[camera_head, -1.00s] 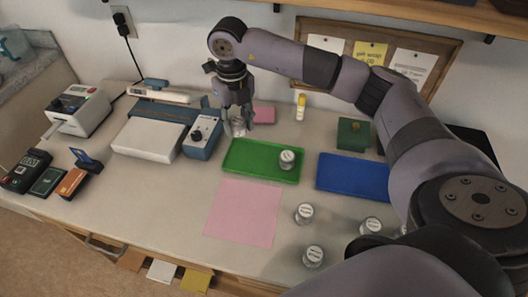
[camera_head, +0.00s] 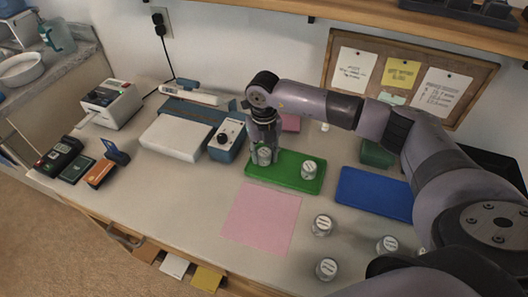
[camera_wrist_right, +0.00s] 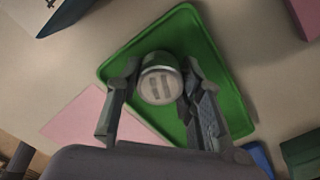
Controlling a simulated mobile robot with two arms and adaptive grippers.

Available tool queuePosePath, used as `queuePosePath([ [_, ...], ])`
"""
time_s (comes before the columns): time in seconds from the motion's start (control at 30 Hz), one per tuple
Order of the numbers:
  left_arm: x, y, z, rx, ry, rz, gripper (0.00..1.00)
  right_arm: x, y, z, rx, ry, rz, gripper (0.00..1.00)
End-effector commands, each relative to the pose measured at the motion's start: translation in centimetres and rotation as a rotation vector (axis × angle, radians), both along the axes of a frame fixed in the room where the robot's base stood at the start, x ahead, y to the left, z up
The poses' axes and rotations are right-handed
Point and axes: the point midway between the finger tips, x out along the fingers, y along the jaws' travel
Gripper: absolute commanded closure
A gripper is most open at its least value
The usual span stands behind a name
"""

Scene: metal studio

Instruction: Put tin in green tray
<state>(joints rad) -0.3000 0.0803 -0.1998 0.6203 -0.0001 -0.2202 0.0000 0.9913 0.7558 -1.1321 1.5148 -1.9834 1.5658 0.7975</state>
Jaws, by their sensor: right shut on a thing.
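My right gripper (camera_head: 264,151) is shut on a tin (camera_head: 264,156) with a pale lid, at the left end of the green tray (camera_head: 285,184). In the right wrist view the tin (camera_wrist_right: 158,84) sits between the two fingers (camera_wrist_right: 160,100), over the green tray (camera_wrist_right: 220,75). I cannot tell whether its base touches the tray floor. A second tin (camera_head: 309,170) stands in the tray's right half. More tins (camera_head: 322,225) stand on the table at the front right. My left gripper is not in view.
A pink sheet (camera_head: 262,217) lies in front of the green tray. A blue tray (camera_head: 374,194) is to its right. A blue device with a dial (camera_head: 226,140) stands close to the left. A green box (camera_head: 377,154) stands behind the blue tray.

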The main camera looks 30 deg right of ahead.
Motion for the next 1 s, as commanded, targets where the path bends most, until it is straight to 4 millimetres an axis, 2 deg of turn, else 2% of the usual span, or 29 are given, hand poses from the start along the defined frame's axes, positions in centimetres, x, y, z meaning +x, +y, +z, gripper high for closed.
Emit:
queuePosePath([
  [0.2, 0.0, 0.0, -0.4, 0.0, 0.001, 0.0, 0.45, 0.0, 0.0, -0.4, 0.0, 0.0, 0.001, 0.93],
  [0.23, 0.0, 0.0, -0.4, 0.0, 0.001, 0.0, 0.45, 0.0, 0.0, -0.4, 0.0, 0.0, 0.001, 0.65],
  [0.5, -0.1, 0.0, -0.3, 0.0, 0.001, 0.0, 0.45, 0.0, 0.0, -0.3, 0.0, 0.0, 0.001, 0.47],
  [0.83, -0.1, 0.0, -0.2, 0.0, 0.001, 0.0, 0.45, 0.0, 0.0, -0.2, 0.0, 0.001, 0.001, 0.45],
  [0.9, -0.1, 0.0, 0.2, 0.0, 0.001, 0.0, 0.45, 0.0, 0.0, 0.3, 0.0, 0.001, 0.001, 0.45],
  [1.0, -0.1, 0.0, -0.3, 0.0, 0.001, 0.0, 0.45, 0.1, 0.1, 1.3, 0.001, -0.002, 0.003, 0.45],
])
